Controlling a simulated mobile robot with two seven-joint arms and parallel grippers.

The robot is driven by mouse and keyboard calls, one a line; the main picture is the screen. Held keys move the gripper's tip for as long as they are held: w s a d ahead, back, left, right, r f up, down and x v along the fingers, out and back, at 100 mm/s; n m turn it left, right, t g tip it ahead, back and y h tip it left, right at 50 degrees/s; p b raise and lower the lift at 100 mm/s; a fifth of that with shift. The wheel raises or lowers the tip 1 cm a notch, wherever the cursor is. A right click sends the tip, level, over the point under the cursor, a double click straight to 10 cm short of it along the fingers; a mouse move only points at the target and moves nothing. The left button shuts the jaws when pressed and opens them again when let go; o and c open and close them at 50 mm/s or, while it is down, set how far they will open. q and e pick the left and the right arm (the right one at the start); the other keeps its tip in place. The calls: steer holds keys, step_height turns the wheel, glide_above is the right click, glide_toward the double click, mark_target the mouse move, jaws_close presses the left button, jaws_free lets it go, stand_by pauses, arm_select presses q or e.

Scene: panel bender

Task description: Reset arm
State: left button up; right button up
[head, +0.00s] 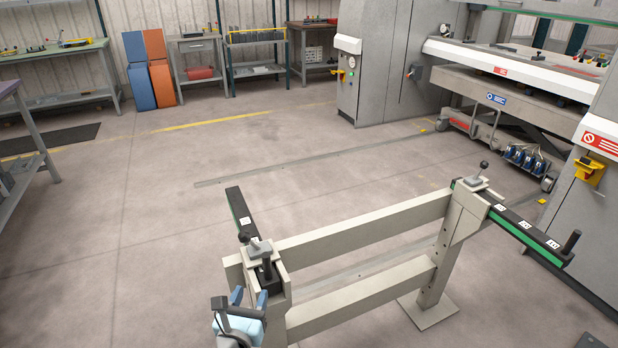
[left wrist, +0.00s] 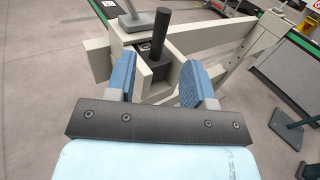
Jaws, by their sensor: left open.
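A beige support frame (head: 365,228) stands on the floor in the head view and carries two black arms with green edges. The left arm (head: 240,212) points away from me at the frame's near post, with a short black upright handle (head: 267,268) at its near end. The right arm (head: 525,230) sticks out to the right, with white labels and a black handle (head: 571,242) at its end. My left gripper (head: 250,297) is open and empty, close to the near post. In the left wrist view, the handle (left wrist: 160,32) appears beyond and between the blue fingertips (left wrist: 160,72). My right gripper is out of view.
A large grey machine (head: 400,60) stands at the back right, with a yellow switch (head: 590,170) nearby. Workbenches and orange and blue panels (head: 150,70) line the back wall. A grey rack (head: 30,150) stands at the left. The floor between is clear.

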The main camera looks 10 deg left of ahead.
arm_select(q)
steer(key=s+d+f+n+g+h, duration=0.15)
steer(key=s+f+n+g, duration=0.3)
steer(key=s+n, duration=0.9)
steer(key=s+d+f+n+g+h, duration=0.1)
steer(key=s+f+n+g+h, duration=0.3)
steer(key=n, duration=1.6)
step_height(320, 180, up, 15)
steer(key=s+a+t+y+p, duration=0.1)
steer(key=s+y+p, duration=0.1)
steer(key=p, duration=1.8)
steer(key=shift+f+m, duration=0.15)
steer(key=shift+m, duration=0.2)
arm_select(e)
step_height(320, 180, up, 15)
steer(key=s+d, duration=0.1)
steer(key=shift+d+r+h, duration=0.15)
steer(key=shift+d+h, duration=0.05)
steer(key=shift+h, duration=0.1)
arm_select(q)
steer(key=shift+t, duration=0.25)
arm_select(e)
steer(key=shift+r, duration=0.3)
steer(key=shift+f, duration=0.2)
arm_select(q)
steer(key=shift+c, duration=0.3)
arm_select(e)
steer(key=shift+r, duration=0.15)
steer(key=shift+c, duration=0.2)
